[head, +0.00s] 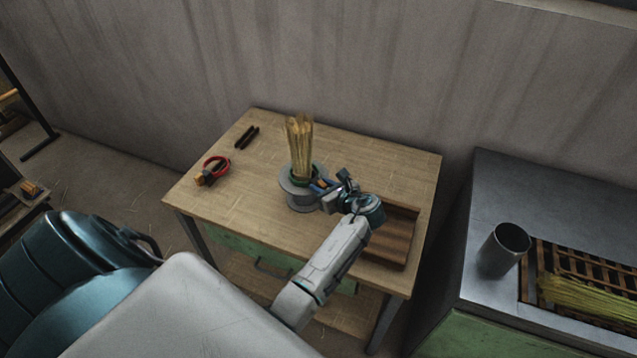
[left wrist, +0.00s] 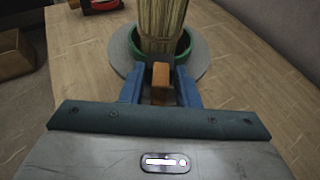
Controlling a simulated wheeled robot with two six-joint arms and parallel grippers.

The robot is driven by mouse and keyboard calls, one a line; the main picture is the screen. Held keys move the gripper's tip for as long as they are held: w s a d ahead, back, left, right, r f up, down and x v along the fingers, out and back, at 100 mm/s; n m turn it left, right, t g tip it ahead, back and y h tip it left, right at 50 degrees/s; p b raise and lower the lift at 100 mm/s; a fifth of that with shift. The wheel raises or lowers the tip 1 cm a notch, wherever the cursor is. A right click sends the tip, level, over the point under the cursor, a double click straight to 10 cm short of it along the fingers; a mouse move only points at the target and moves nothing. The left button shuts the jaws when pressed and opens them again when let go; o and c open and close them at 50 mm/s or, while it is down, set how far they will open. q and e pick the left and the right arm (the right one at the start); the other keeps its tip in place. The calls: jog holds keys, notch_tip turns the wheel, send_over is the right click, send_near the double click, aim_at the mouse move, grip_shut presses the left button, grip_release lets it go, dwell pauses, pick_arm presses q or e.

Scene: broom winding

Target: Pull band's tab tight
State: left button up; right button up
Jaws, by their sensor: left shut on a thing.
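A bundle of straw (head: 300,145) stands upright in a round grey holder (head: 297,198) on the wooden table. A green band (left wrist: 184,47) rings the bundle's base in the left wrist view, where the bundle (left wrist: 160,22) rises behind it. My left gripper (head: 322,187) reaches in from the right side of the holder. In the left wrist view its blue fingers (left wrist: 160,88) are shut on an orange-brown tab (left wrist: 161,76) at the band's near side. The tab's join with the band is hard to make out. My right gripper is not in view.
A red ring-shaped tool (head: 216,168) and two dark sticks (head: 247,137) lie on the table's left part. A grey bench at the right holds a metal cup (head: 503,250) and loose straw (head: 590,300).

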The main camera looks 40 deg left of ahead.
pick_arm(q)
jog(key=shift+s+d+f, duration=0.1)
jog(key=shift+d+f, duration=0.05)
jog(key=shift+d, duration=0.15)
jog(key=shift+s+d+p, duration=0.1)
jog(key=shift+d+p, duration=0.2)
jog(key=shift+d, duration=0.3)
grip_shut()
jog(key=shift+s+d+p, duration=0.25)
jog(key=shift+d+p, duration=0.05)
jog(key=shift+d, duration=0.35)
jog(key=shift+d, duration=0.1)
jog(key=shift+d, duration=0.1)
